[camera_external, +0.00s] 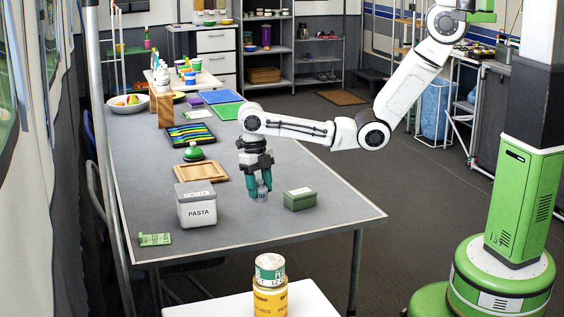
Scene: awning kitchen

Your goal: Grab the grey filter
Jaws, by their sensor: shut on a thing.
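The grey filter (262,195) is a small grey cylinder with markings, upright between my fingers at the grey table. My gripper (259,186), with teal fingers, points down and is shut on it. The fingers hide part of its sides. I cannot tell whether the filter touches the tabletop or is just above it.
A pasta canister (197,206) stands left of my gripper and a green box (300,199) close to its right. A wooden tray (202,171) and a green bell-shaped thing (193,152) lie behind. The table (290,228) is clear in front.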

